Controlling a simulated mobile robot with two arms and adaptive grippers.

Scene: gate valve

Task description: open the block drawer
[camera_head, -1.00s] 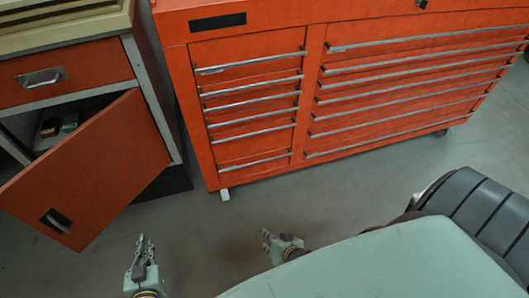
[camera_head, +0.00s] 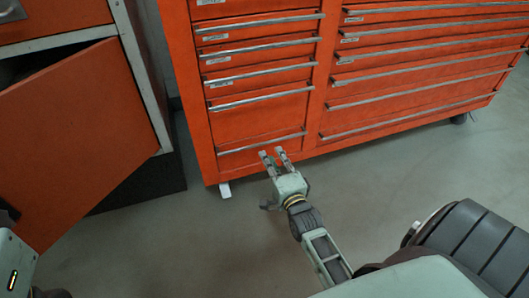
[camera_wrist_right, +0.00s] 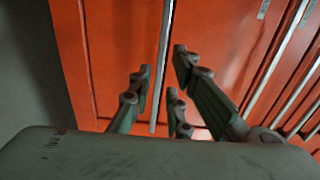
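The red tool cabinet (camera_head: 205,110) has a narrow left column and a wide right column of drawers with long silver bar handles. Small labels show, too small to read, so I cannot tell which is the block drawer. My right gripper (camera_head: 272,154) is open, its fingertips near the bottom left drawer's handle (camera_head: 262,143). In the right wrist view, a silver bar handle (camera_wrist_right: 161,70) runs between the spread fingers (camera_wrist_right: 160,80); contact cannot be told. The drawers look shut. My left gripper is not visible; only part of my left arm shows at the left edge.
A side cabinet stands at the left with its orange door (camera_head: 85,140) swung open, close to my left arm.

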